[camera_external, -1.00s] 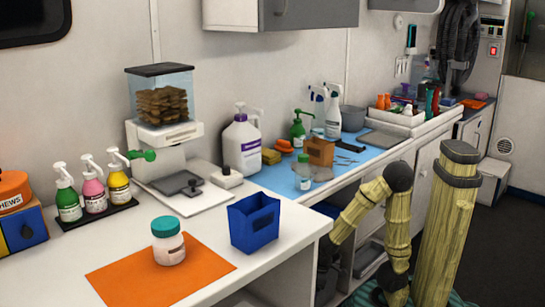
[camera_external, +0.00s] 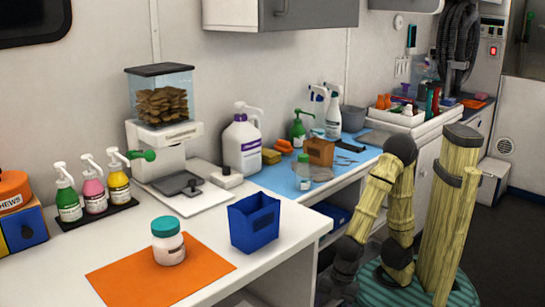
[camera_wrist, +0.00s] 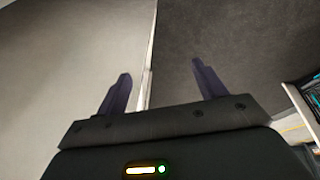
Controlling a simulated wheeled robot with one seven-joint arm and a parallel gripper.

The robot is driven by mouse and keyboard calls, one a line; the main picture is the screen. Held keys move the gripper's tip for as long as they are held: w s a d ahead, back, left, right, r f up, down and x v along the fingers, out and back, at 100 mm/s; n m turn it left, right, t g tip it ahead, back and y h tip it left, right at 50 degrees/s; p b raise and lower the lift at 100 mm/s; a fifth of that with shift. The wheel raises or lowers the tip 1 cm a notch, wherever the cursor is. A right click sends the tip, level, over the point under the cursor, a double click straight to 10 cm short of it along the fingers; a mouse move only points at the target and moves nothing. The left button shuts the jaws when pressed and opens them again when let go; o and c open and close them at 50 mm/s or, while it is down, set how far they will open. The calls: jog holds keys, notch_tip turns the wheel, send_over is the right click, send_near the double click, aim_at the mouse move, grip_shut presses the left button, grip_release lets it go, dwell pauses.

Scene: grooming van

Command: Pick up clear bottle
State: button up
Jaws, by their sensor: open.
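A small see-through bottle with a greenish top (camera_external: 303,178) stands on the blue mat, near the front edge of the counter, left of the brown box. I cannot tell which one the task means. My gripper (camera_wrist: 161,75) shows in the wrist view with two dark fingers spread apart and nothing between them. It faces plain grey surfaces, and no bottle shows there. In the external view my arm is folded low in front of the counter, and the gripper cannot be made out.
A brown box (camera_external: 320,152), a green pump bottle (camera_external: 298,130) and a white jug (camera_external: 241,147) stand near the bottles. A blue bin (camera_external: 254,224) and a teal-lidded jar (camera_external: 168,243) occupy the nearer counter. A white tray (camera_external: 409,117) with several items stands beyond.

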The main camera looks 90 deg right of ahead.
jog(key=a+r+n+p, duration=0.3)
jog(key=a+r+p, duration=0.6)
jog(key=p, duration=1)
jog(key=s+d+r+n+t+h+p, duration=0.1)
jog(key=s+d+r+n+h+p, duration=0.1)
jog(key=d+h+p, duration=0.65)
jog(key=s+d+r+n+t+h+p, duration=0.1)
jog(key=s+d+r+n+p, duration=0.3)
jog(key=p, duration=0.9)
jog(key=w+d+r+n+t+h+p, duration=0.1)
jog(key=w+d+r+t+h+p, duration=0.1)
jog(key=d+r+p, duration=0.3)
jog(key=w+d+r+n+t+h+p, duration=0.1)
jog(key=d+r+t+h+p, duration=0.3)
jog(key=r, duration=0.9)
jog(key=w+d+h+p, duration=0.1)
jog(key=d, duration=0.1)
jog(key=shift+d+n+p, duration=0.3)
jog(key=shift+d+n, duration=0.1)
jog(key=shift+w+h, duration=0.1)
jog(key=shift+h, duration=0.15)
